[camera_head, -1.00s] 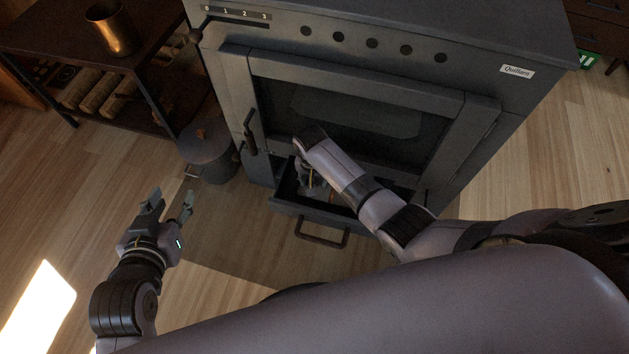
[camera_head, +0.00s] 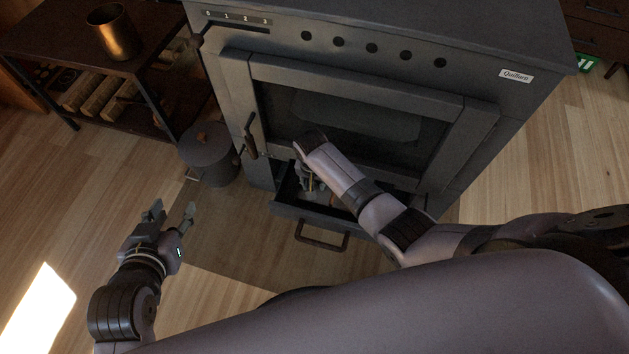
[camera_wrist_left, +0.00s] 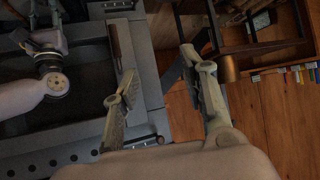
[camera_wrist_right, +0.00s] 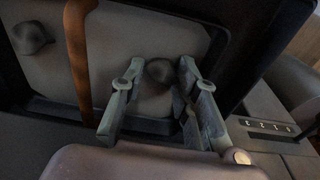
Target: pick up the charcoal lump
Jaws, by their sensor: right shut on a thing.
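My right gripper (camera_head: 308,186) reaches down into the open drawer (camera_head: 281,203) at the bottom of the stove. In the right wrist view its fingers (camera_wrist_right: 161,66) stand either side of a dark, rounded charcoal lump (camera_wrist_right: 159,73), and they are shut on it. A second dark lump (camera_wrist_right: 32,37) lies apart at the left of that view. My arm and hand hide the lumps in the head view. My left gripper (camera_head: 174,212) is open and empty above the floor, left of the drawer. Its spread fingers also show in the left wrist view (camera_wrist_left: 160,72).
The dark stove (camera_head: 475,85) stands over the drawer, whose handle (camera_head: 321,240) faces me. A lidded pot (camera_head: 208,158) stands left of the stove. A shelf (camera_head: 50,35) with a brass cup (camera_head: 114,32) and logs is at the far left. An orange-brown strip (camera_wrist_right: 80,50) crosses the right wrist view.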

